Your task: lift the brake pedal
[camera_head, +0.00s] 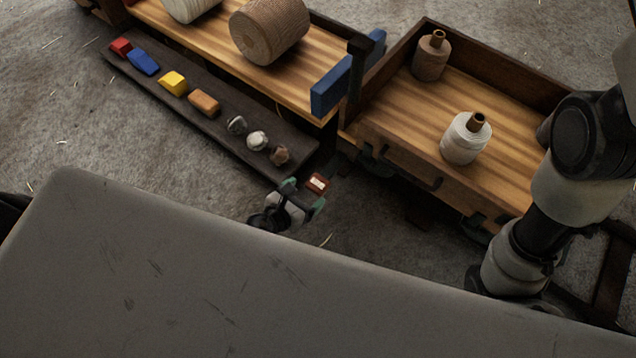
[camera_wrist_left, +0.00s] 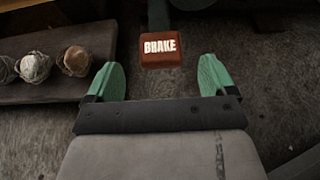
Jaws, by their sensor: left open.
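The brake pedal (camera_head: 318,183) is a small red-brown block with white lettering, low beside the wooden cart. In the left wrist view the pedal (camera_wrist_left: 161,50) reads "BRAKE" and sits at the end of a dark arm, beyond and between my fingertips. My left gripper (camera_head: 303,196) has green fingers, is open, and points at the pedal. In the left wrist view the open left gripper (camera_wrist_left: 160,80) has nothing between its fingers, and the pedal looks just ahead of them. My right arm shows at the right, but its gripper is not visible.
A dark plank (camera_head: 215,115) with coloured blocks and several small balls lies left of the pedal. A blue bar (camera_head: 345,75) stands at the tray's left end. Bare concrete floor lies below.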

